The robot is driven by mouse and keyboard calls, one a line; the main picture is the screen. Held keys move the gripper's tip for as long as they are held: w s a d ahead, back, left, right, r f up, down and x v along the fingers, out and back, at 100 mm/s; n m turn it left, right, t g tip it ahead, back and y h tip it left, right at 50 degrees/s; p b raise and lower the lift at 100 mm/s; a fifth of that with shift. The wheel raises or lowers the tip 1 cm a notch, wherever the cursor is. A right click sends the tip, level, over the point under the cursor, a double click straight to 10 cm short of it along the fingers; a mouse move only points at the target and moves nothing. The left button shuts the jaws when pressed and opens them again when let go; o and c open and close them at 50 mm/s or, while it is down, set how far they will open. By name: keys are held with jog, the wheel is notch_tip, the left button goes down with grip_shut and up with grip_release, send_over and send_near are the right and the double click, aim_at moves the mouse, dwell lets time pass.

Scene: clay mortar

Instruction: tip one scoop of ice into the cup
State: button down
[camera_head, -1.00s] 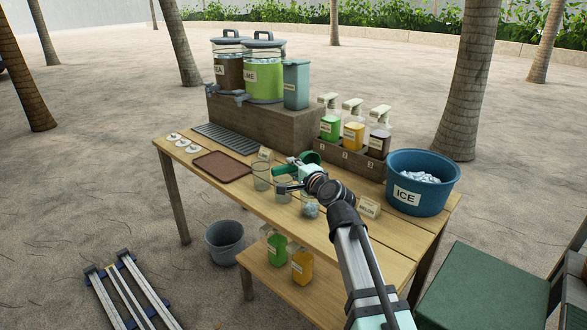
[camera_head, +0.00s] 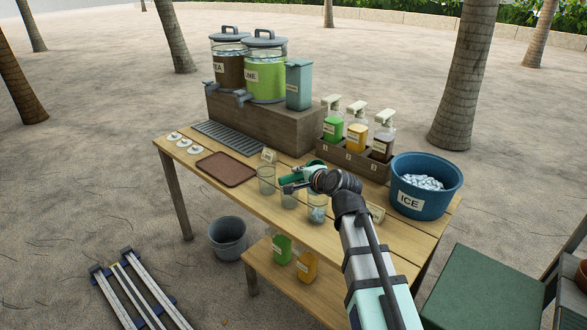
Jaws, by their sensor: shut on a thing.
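Three clear cups stand in a row on the table: a left cup (camera_head: 266,180), a middle cup (camera_head: 289,200) and a right cup (camera_head: 317,211). The right cup has pale ice-like pieces in it; the other two look empty. My gripper (camera_head: 288,187) is over the middle cup, shut on a green scoop (camera_head: 317,167). The scoop is mostly hidden behind my gripper and wrist, so its contents and tilt cannot be told. The blue ice bucket (camera_head: 408,203), labelled ICE, holds many ice pieces at the right end of the table.
A rack (camera_head: 352,160) of pump bottles stands behind my arm. Two drink dispensers (camera_head: 265,82) stand on a raised block. A brown tray (camera_head: 226,169) lies left of the cups. Small label cards stand near the cups. A grey bucket (camera_head: 228,240) is on the sand.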

jog(key=shift+r+p, duration=0.2)
jog(key=shift+p, duration=0.4)
jog(key=shift+w+r+g+p, duration=0.15)
jog(key=shift+g+p, duration=0.25)
jog(key=shift+p, duration=0.7)
jog(key=p, duration=0.2)
jog(key=g+h+p, duration=0.1)
jog(key=p, duration=0.1)
jog(key=g+h+p, duration=0.1)
jog(key=p, duration=0.1)
jog(key=shift+w+a, duration=0.25)
jog(key=shift+w, duration=0.1)
jog(key=g+h+p, duration=0.1)
jog(key=g+p, duration=0.1)
jog(key=p, duration=0.3)
jog(key=r+g+h+p, duration=0.1)
jog(key=g+h+p, duration=0.1)
jog(key=p, duration=0.4)
jog(key=g+h+p, duration=0.2)
jog(key=g+p, duration=0.1)
jog(key=p, duration=0.2)
jog(key=shift+w+a+r+g, duration=0.2)
jog(key=shift+w+g, duration=0.1)
jog(key=shift+g, duration=0.1)
jog(key=shift+f, duration=0.1)
